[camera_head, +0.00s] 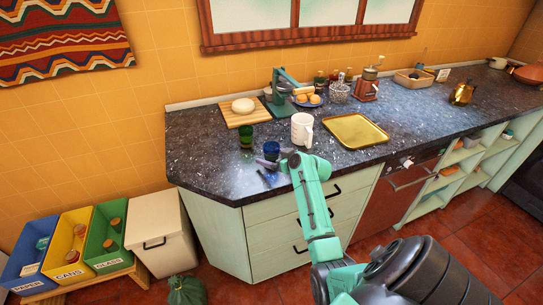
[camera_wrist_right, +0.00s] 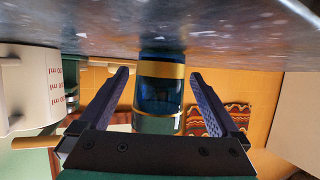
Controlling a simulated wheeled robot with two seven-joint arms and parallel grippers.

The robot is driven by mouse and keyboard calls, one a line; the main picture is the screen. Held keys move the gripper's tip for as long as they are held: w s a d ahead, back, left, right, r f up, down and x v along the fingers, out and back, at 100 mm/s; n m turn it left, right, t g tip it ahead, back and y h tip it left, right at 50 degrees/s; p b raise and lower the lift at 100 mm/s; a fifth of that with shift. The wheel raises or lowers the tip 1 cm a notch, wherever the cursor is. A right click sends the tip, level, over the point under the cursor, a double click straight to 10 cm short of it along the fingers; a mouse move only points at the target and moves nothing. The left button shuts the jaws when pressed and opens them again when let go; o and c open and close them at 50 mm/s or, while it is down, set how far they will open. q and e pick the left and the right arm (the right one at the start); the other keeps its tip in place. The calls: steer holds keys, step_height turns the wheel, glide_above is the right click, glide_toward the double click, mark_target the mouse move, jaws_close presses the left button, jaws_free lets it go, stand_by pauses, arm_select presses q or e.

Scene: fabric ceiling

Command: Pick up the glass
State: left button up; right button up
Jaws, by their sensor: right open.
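A blue glass (camera_head: 271,150) stands upright near the front edge of the dark speckled counter. A green glass (camera_head: 245,139) stands to its left. My right gripper (camera_head: 267,164) is at the counter's front edge, beside the blue glass. In the right wrist view, which is upside down, the blue glass (camera_wrist_right: 161,92) shows between the two spread fingers of the right gripper (camera_wrist_right: 158,75). My left gripper is not in view.
A white measuring jug (camera_head: 301,130) stands just right of the blue glass, with a yellow tray (camera_head: 355,131) beyond it. A cutting board (camera_head: 242,112) and a teal scale (camera_head: 281,95) are behind. Sorting bins (camera_head: 66,245) stand on the left below the counter.

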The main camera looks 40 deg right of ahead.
jaws_close()
step_height(320, 180, up, 20)
steer(key=b, duration=0.2)
